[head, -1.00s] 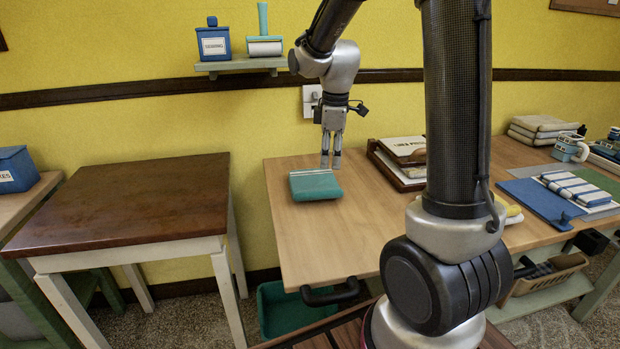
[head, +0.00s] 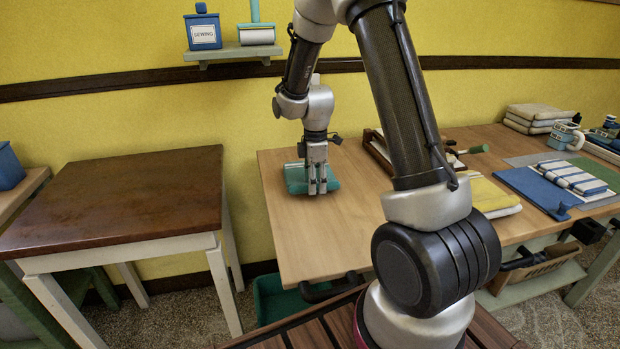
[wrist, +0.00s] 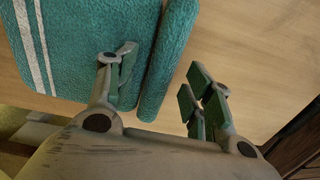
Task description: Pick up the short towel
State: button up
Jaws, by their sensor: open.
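A folded teal towel (head: 294,180) with white stripes lies on the light wooden table (head: 310,238). It also fills the upper left of the wrist view (wrist: 90,45), where its rounded edge runs beside the fingers. My gripper (head: 317,191) points down at the towel and hides part of it in the head view. In the wrist view my gripper (wrist: 160,82) is open and empty. One finger is over the towel, the other is past its rounded edge above bare wood. Whether the fingers touch the towel cannot be told.
A dark-topped table (head: 120,195) stands to the left across a gap. A wooden tray (head: 380,150) lies to the right of the gripper. Further right are a yellow folded cloth (head: 488,195), a blue board (head: 530,190) and a striped bundle (head: 573,178). The table's front is clear.

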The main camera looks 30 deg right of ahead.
jog(key=shift+c, duration=0.4)
grip_shut()
